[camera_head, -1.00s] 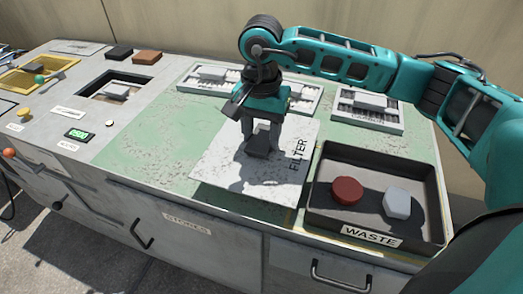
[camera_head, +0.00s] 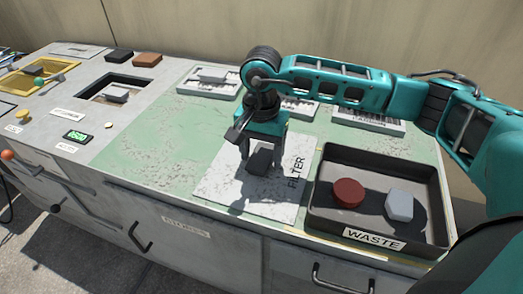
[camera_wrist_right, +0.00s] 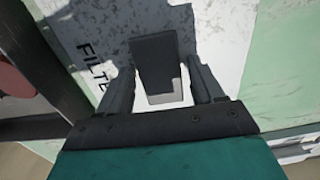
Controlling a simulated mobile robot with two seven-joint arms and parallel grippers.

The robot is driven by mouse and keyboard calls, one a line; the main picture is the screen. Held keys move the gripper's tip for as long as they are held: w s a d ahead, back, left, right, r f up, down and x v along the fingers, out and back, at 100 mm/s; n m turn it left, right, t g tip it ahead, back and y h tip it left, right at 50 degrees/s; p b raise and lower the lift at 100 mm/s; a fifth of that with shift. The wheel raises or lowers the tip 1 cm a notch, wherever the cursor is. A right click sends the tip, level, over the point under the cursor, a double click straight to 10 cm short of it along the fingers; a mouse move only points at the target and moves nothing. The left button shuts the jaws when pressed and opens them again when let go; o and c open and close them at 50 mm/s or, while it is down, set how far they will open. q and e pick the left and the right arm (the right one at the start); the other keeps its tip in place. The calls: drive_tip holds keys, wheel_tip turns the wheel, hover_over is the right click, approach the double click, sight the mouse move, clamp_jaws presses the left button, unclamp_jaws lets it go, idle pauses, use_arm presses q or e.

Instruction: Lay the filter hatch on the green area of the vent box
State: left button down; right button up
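The filter hatch (camera_head: 225,186) is a scuffed white panel marked FILTER, with a dark upright grip block (camera_head: 260,161). It appears to lie flat on the worn green area (camera_head: 165,140) of the vent box, left of the waste tray. My right gripper (camera_head: 261,163) is low over the hatch, with its fingers on either side of the block. In the right wrist view the block (camera_wrist_right: 155,65) stands between the fingers (camera_wrist_right: 161,75), with narrow gaps showing; the gripper looks open. The left gripper is not in view.
The black WASTE tray (camera_head: 432,205) holds a red disc (camera_head: 348,192) and a pale block (camera_head: 399,205). Slotted white panels (camera_head: 210,80) line the back edge. A recessed opening (camera_head: 97,88) and controls are at the left. Green surface left of the hatch is clear.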

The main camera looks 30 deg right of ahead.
sight(262, 157)
drive_tip(key=shift+o, duration=0.5)
drive_tip(key=shift+r, duration=0.1)
drive_tip(key=shift+r, duration=0.25)
wheel_tip(262, 157, up, 12)
drive_tip(key=p, duration=0.2)
drive_tip(key=shift+f, duration=0.2)
